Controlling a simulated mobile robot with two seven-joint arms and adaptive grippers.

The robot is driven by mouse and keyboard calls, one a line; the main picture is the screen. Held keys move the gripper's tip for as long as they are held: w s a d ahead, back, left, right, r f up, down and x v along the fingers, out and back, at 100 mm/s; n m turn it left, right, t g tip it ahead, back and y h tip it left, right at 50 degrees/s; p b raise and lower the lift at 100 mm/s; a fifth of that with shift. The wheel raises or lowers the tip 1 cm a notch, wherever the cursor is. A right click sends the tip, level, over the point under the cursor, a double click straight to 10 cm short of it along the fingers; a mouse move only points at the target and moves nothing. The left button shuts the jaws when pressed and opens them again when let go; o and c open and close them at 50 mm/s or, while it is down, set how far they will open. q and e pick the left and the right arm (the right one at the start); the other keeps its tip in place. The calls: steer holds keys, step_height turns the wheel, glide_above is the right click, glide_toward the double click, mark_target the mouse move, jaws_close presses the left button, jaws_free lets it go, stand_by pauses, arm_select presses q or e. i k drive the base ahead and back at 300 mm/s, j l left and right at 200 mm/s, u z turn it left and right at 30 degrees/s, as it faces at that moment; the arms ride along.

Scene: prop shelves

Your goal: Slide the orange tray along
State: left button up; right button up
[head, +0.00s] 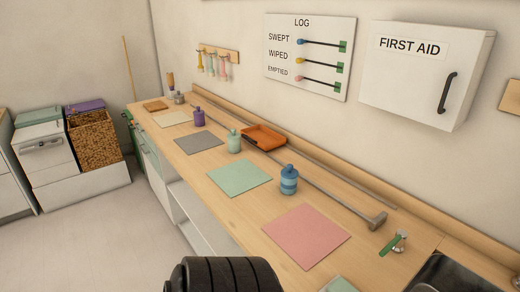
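The orange tray (264,144) is on the wooden counter, toward the back near the wall. It is shallow, with raised rims. A long thin metal bar (325,187) runs lengthwise along the counter and passes by the tray; whether the tray rests on it or beside it I cannot tell. Neither of my grippers is in view, and nothing touches the tray from my side.
A green bottle (234,141) stands just left of the tray and a blue jar (289,180) to its right front. Green (240,178) and pink (305,236) mats lie flat on the counter (265,215). A sink (462,274) is at lower right.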

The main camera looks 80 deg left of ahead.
mark_target(262, 138)
steer(key=i+u, duration=0.1)
steer(key=u, duration=0.65)
steer(key=i+l+u, duration=0.1)
steer(key=u, duration=0.3)
